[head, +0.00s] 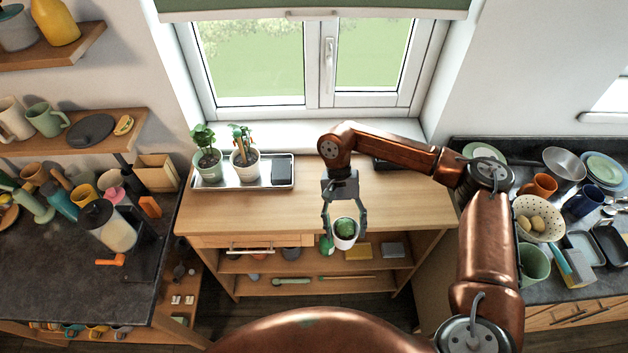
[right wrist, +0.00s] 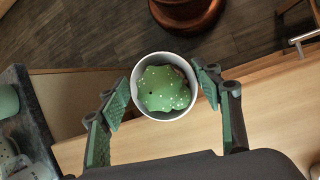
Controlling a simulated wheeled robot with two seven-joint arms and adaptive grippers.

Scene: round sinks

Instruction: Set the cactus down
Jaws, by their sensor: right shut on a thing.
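The cactus (head: 345,227) is a round green plant in a white pot. My right gripper (head: 344,230) is shut on the pot and holds it upright at the front edge of the wooden cabinet top (head: 310,208). In the right wrist view the cactus (right wrist: 164,89) shows from above, with pale dots, and its pot sits between the two green-padded fingers (right wrist: 164,90). I cannot tell the exact height of the pot over the cabinet. My left gripper is not in view.
A metal tray (head: 222,186) with two potted plants and a dark box stands at the back left of the cabinet top. A dark object (head: 385,164) lies at the back right. The middle of the top is clear. Open shelves (head: 310,266) lie below.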

